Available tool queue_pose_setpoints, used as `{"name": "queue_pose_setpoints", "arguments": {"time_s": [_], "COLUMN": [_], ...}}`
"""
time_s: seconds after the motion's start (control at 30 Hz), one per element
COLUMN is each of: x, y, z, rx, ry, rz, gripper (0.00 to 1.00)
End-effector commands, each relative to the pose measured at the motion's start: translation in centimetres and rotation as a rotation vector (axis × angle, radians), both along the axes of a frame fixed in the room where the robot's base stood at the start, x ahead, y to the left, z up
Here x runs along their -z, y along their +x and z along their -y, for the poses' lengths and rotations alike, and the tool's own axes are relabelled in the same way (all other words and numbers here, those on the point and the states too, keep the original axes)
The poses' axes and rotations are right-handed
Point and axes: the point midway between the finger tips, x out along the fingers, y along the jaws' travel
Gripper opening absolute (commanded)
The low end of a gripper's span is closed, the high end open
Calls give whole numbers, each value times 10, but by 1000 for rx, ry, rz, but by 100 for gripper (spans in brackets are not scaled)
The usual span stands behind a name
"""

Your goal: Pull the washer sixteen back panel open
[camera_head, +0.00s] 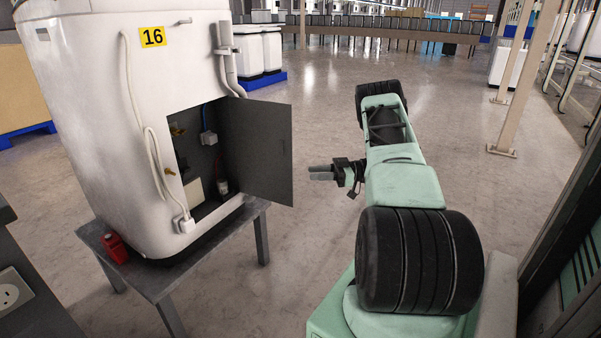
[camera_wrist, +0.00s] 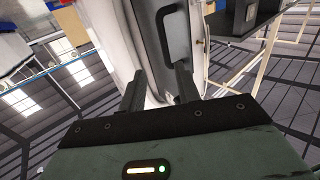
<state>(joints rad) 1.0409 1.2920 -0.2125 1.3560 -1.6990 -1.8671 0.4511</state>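The white washer (camera_head: 95,90) with the yellow "16" label stands on a grey table at left. Its grey back panel (camera_head: 258,150) is swung out to the right, showing the dark opening with parts inside. In the wrist view, a grey panel (camera_wrist: 143,22) with a dark handle (camera_wrist: 163,32) is ahead of the fingers; this appears to be the same panel. My gripper (camera_head: 320,173) is to the right of the panel's free edge, apart from it in the head view. Its two fingers (camera_wrist: 159,76) are spread, with nothing seen gripped.
A grey table (camera_head: 170,278) bears the washer, and a red can (camera_head: 114,248) stands by its left side. White hoses (camera_head: 150,150) hang on the washer. Metal posts (camera_head: 519,80) and dark racks stand at right. Floor between table and my arm is clear.

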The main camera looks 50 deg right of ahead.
Motion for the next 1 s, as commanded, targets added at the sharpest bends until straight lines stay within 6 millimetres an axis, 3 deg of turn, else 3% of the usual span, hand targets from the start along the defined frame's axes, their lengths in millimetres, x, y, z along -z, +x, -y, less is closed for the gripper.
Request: {"name": "queue_pose_setpoints", "arguments": {"time_s": [0.2,0.4,1.0], "x": [0,0,0], "y": [-38,-59,-67], "z": [34,53,59], "rx": [2,0,-1], "ry": [-1,-1,0], "rz": [0,1,1], "gripper": [33,33,33]}}
